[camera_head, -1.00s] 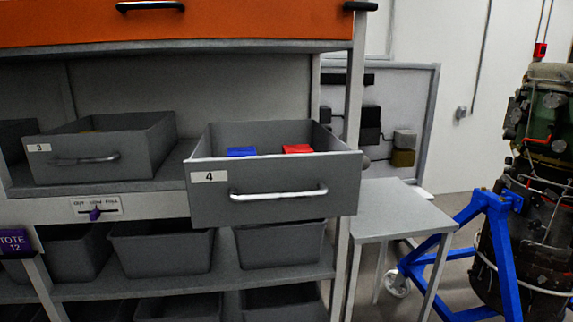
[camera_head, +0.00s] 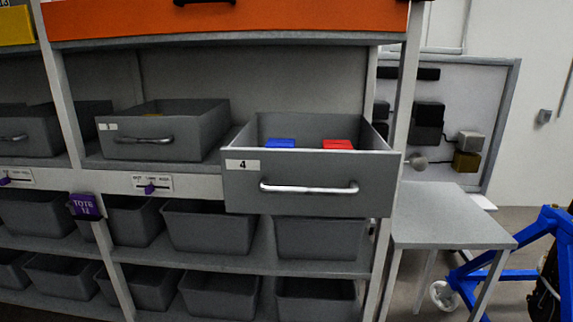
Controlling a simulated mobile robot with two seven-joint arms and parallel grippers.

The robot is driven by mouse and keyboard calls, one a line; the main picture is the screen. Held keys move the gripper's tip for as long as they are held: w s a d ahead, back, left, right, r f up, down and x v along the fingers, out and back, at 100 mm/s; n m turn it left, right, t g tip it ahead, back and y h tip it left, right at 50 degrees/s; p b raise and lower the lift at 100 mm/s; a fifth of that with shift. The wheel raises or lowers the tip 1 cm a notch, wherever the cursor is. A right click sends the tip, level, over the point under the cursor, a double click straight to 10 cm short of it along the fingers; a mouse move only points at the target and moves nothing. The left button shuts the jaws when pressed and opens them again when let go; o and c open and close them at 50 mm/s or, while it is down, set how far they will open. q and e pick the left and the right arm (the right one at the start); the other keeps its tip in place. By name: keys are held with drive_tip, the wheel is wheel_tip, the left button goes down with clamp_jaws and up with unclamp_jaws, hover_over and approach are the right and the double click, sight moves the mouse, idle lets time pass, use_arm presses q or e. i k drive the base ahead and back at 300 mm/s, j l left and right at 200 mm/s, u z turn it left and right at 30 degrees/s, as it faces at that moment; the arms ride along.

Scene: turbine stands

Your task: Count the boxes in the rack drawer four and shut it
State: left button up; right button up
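Drawer four (camera_head: 303,199) is a grey drawer with a white label "4" and a silver bar handle (camera_head: 309,188). It is pulled out from the rack, well forward of the shelf. Inside I see a blue box (camera_head: 280,143) on the left and a red box (camera_head: 338,144) on the right. The drawer's front wall hides its floor and the lower parts of the boxes. Neither of my grippers shows in the head view.
Drawer three (camera_head: 160,134) sits to the left of drawer four. Grey totes (camera_head: 209,228) fill the shelves below. An orange panel (camera_head: 230,20) runs above. A small grey table (camera_head: 452,212) stands right of the rack, with a blue stand (camera_head: 515,275) beyond it.

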sight(307, 179)
drive_tip(key=j+z, duration=0.5)
drive_tip(key=j, duration=0.55)
drive_tip(key=i, duration=0.55)
drive_tip(key=i+l, duration=0.35)
drive_tip(key=k+l, duration=0.1)
drive_tip(key=k, duration=0.3)
